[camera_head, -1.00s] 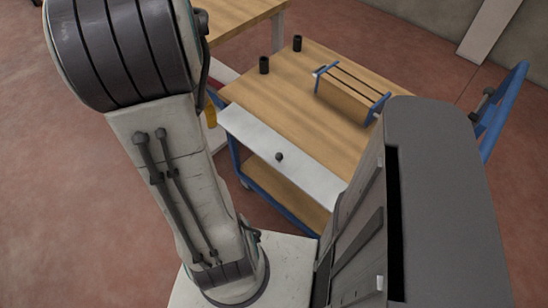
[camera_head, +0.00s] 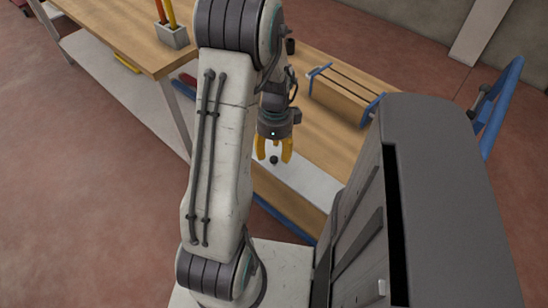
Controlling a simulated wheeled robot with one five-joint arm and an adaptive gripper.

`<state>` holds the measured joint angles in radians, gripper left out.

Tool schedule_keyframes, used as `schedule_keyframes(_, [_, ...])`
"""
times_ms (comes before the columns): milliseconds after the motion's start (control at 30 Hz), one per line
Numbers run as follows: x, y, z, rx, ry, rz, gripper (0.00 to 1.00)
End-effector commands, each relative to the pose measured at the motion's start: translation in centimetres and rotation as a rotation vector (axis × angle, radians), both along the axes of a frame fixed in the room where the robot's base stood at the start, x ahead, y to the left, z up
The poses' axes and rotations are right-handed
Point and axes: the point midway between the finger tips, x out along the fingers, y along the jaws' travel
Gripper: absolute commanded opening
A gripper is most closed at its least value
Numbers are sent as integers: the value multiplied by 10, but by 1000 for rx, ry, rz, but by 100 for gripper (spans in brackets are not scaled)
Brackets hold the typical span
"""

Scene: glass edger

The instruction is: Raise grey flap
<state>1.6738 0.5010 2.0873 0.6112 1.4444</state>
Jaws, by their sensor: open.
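The grey flap (camera_head: 308,182) is a pale panel along the front edge of the wooden-topped trolley. A small dark knob (camera_head: 274,160) is on it. My gripper (camera_head: 273,153) points down over the flap with its yellow fingers open. The knob shows between the two fingertips. I cannot tell from this view whether the fingers are level with the knob or still above it. My arm and gripper hide the left part of the flap.
A wooden box with blue ends (camera_head: 340,98) stands on the trolley top (camera_head: 310,128). A workbench (camera_head: 120,32) at the upper left carries a grey holder (camera_head: 173,37) with red and yellow handles. The trolley's blue push handle (camera_head: 500,105) is at the right. Open floor lies at the left.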

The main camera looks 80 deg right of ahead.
Motion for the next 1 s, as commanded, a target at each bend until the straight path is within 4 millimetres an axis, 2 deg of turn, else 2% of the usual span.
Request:
schedule_keyframes(133, [0, 2, -18, 4, 0, 2, 49])
schedule_keyframes(300, [0, 3, -32, 2, 0, 3, 49])
schedule_keyframes(767, [1, 3, -37, 0, 0, 3, 51])
schedule_keyframes(1000, [1, 3, -37, 0, 0, 3, 30])
